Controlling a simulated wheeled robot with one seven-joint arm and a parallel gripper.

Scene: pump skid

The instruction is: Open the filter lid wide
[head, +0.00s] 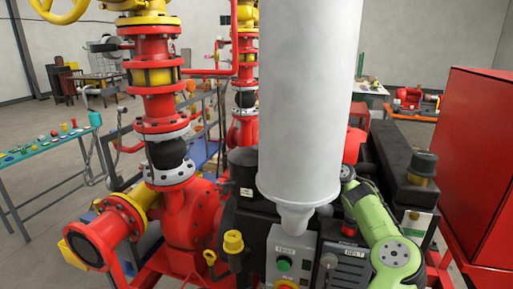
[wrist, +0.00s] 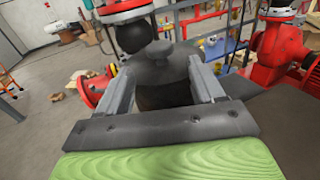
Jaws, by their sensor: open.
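The dark grey filter housing with its rounded lid (wrist: 172,68) is in the middle of the wrist view. A small knob-like top stands on the lid, which looks shut. My gripper (wrist: 162,72) is open, with one finger to each side of the lid in that picture. I cannot tell whether either finger touches it. In the head view a black canister (head: 243,160), probably the same filter, stands left of a large pale cylinder that covers part of it. My gripper is hidden in the head view; only my green arm link (head: 385,235) shows.
Red flanged pipes (head: 170,180) stand close on the left. A control box with buttons (head: 290,260) is low in front. A black block with a capped fitting (head: 420,165) and a red cabinet (head: 490,150) are on the right. Open floor shows at the far left.

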